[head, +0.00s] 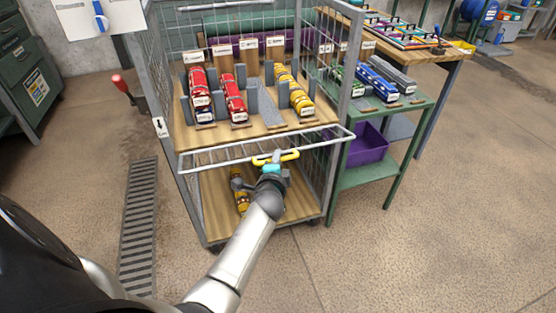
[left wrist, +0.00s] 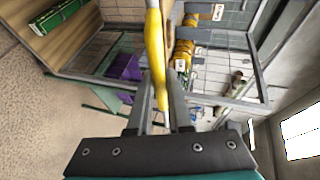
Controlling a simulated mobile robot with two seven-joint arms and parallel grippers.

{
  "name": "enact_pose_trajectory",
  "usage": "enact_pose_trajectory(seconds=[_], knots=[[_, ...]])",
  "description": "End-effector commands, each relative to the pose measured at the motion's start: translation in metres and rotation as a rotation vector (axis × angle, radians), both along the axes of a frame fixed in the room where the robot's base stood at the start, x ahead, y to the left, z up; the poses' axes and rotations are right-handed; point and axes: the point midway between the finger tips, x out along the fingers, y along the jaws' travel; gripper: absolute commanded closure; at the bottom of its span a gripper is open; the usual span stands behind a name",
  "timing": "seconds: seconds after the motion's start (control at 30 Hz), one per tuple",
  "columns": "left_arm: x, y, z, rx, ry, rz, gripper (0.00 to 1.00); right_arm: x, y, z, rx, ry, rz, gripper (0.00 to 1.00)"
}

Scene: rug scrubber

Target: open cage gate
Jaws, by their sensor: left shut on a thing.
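The cage (head: 154,75) is a grey wire-mesh cart with wooden shelves in the head view. Its gate (head: 222,158) is a pale metal bar frame across the front, at about the height of the upper shelf. A yellow handle (head: 292,154) sits on the gate's front bar. My left gripper (head: 272,162) reaches it from below and is shut on it. In the left wrist view the yellow handle (left wrist: 155,50) runs between the fingers of my left gripper (left wrist: 160,100). The fingers hide part of the handle. My right gripper is not in view.
Another yellow roll (head: 241,200) lies below. A green side table (head: 350,178) with a purple bin (head: 368,146) stands close on the right. The floor in front is clear.

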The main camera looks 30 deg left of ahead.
Motion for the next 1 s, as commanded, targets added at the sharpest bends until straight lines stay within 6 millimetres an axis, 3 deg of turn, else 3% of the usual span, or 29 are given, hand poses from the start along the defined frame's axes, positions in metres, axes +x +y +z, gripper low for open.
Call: enact_pose_trajectory(seconds=[0.4,0.43,0.67,1.0], knots=[[0.0012,0.0001,0.0031,0.001,-0.004,-0.001,1.00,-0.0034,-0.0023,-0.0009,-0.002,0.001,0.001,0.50],[0.0012,0.0001,0.0031,0.001,-0.004,-0.001,0.79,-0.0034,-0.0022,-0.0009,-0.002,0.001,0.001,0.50],[0.0009,0.0000,0.0026,0.000,-0.004,-0.001,0.53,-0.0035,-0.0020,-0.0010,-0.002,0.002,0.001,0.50],[-0.0011,-0.0009,0.0027,-0.001,-0.002,-0.002,0.53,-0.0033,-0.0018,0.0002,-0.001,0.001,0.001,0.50]])
